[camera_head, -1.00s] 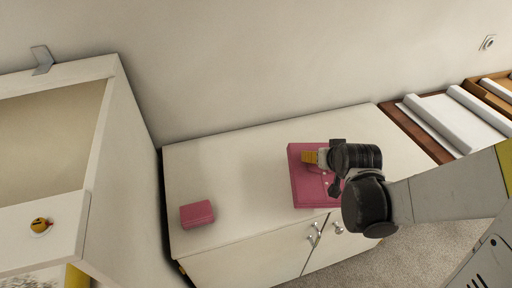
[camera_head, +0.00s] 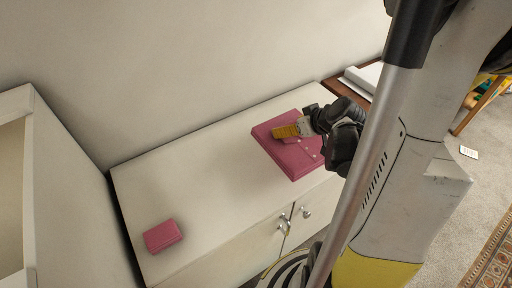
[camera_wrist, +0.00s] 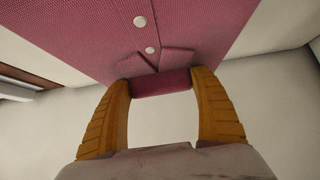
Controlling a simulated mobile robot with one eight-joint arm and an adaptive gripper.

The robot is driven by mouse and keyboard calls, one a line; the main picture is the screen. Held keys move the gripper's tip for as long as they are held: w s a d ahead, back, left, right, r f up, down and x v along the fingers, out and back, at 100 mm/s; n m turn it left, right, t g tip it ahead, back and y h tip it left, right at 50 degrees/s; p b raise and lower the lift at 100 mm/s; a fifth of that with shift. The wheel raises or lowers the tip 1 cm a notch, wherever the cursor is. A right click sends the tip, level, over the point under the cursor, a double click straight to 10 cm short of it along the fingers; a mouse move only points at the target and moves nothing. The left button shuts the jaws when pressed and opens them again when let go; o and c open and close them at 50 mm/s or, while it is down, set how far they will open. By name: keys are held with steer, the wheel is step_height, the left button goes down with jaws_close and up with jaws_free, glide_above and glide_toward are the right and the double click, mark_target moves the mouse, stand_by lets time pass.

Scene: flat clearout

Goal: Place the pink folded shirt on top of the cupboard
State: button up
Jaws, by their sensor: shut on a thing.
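The pink folded shirt (camera_head: 290,152) lies flat on the white top of the cupboard (camera_head: 200,160), toward its right end. My gripper (camera_head: 282,132) is over the shirt, with its yellow fingers at the collar. In the wrist view the two yellow fingers of my gripper (camera_wrist: 162,88) close on the collar edge of the shirt (camera_wrist: 150,45), with white buttons in view beyond. I cannot tell whether the whole underside of the shirt touches the cupboard top.
A small pink folded item (camera_head: 163,236) lies at the left front of the cupboard top. A tall open white unit (camera_head: 50,180) stands to the left. The middle of the cupboard top is clear. A brown wooden piece with white things (camera_head: 362,78) adjoins on the right.

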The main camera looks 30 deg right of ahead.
steer(key=b+x, duration=0.1)
steer(key=x, duration=0.3)
steer(key=w+r+b+x, duration=0.1)
steer(key=b+x, duration=0.1)
steer(key=x, duration=0.2)
steer(key=w+r+b+x, duration=0.1)
steer(key=x, duration=0.4)
steer(key=shift+w+a, duration=0.15)
steer(key=shift+a, duration=0.2)
steer(key=shift+f+b, duration=1.2)
steer(key=shift+f, duration=0.65)
steer(key=shift+f, duration=0.2)
steer(key=o, duration=1.4)
steer(key=shift+r, duration=0.1)
